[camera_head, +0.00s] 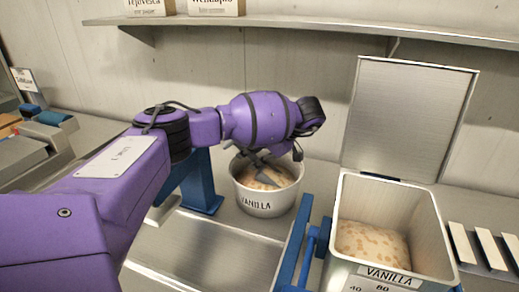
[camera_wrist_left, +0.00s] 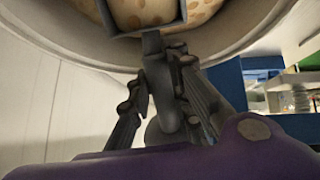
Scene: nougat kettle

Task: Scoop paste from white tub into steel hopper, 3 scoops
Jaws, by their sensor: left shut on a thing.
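The round white tub (camera_head: 266,204), labelled VANILLA, stands on the counter at the middle of the head view, with pale speckled paste (camera_head: 277,175) inside. My left gripper (camera_head: 262,165) is over the tub's mouth, shut on the grey handle of a scoop (camera_wrist_left: 165,75). In the wrist view the scoop's square head is at the top edge, with speckled paste framed by it; I cannot tell whether that paste is in the scoop or behind it. The open steel hopper (camera_head: 430,225), also labelled VANILLA, is at right with speckled paste (camera_head: 370,245) low inside. My right gripper is not in view.
The hopper's raised lid (camera_head: 408,118) stands upright behind it. Blue posts and a blue bar (camera_head: 293,245) stand between tub and hopper. A shelf (camera_head: 300,25) with boxes runs along the back wall. White slats (camera_head: 490,248) lie right of the hopper.

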